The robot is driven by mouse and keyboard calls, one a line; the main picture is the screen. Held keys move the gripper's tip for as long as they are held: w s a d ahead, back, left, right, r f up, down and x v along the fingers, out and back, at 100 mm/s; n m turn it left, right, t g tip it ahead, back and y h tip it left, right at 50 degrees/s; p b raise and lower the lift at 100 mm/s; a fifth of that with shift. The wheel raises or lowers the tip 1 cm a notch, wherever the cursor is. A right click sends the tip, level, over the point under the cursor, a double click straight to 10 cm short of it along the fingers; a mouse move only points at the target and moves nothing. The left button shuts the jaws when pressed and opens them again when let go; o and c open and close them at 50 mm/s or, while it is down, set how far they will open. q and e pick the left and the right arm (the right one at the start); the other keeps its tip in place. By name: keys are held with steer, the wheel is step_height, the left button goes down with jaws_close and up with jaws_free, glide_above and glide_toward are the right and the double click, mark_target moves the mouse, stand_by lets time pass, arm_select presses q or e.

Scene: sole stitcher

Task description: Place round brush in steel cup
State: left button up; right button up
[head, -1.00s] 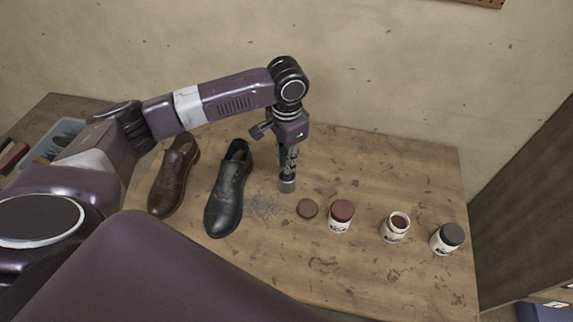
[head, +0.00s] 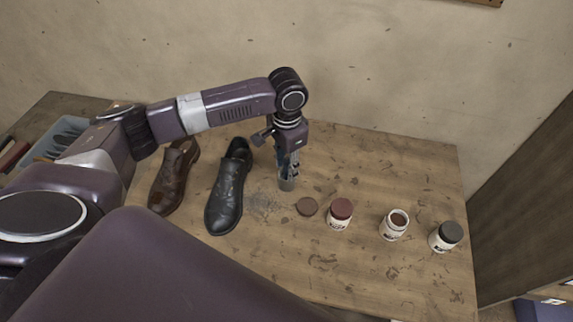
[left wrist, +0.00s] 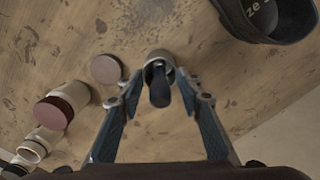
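The steel cup (head: 287,185) stands on the wooden table below my left gripper (head: 290,165). In the left wrist view the cup (left wrist: 156,58) shows between the spread fingers. A dark rounded handle (left wrist: 160,92), apparently the round brush, sticks up out of the cup toward the camera. The brush's lower part is hidden in the cup. My left gripper (left wrist: 157,82) is open, with a finger on each side of the handle and a gap on both sides. My right gripper is not in view.
A brown shoe (head: 173,178) and a black shoe (head: 228,190) are left of the cup. A brown round lid (head: 307,206), a red-lidded jar (head: 340,212), an open jar (head: 394,225) and a black-lidded jar (head: 446,236) are to the right. A tray (head: 62,135) lies far left.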

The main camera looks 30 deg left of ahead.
arm_select(q)
steer(key=shift+r, duration=0.5)
step_height(320, 180, up, 11)
steer(key=b, duration=0.2)
steer(key=shift+r+b, duration=0.15)
steer(key=shift+b, duration=0.2)
stand_by(1.0)
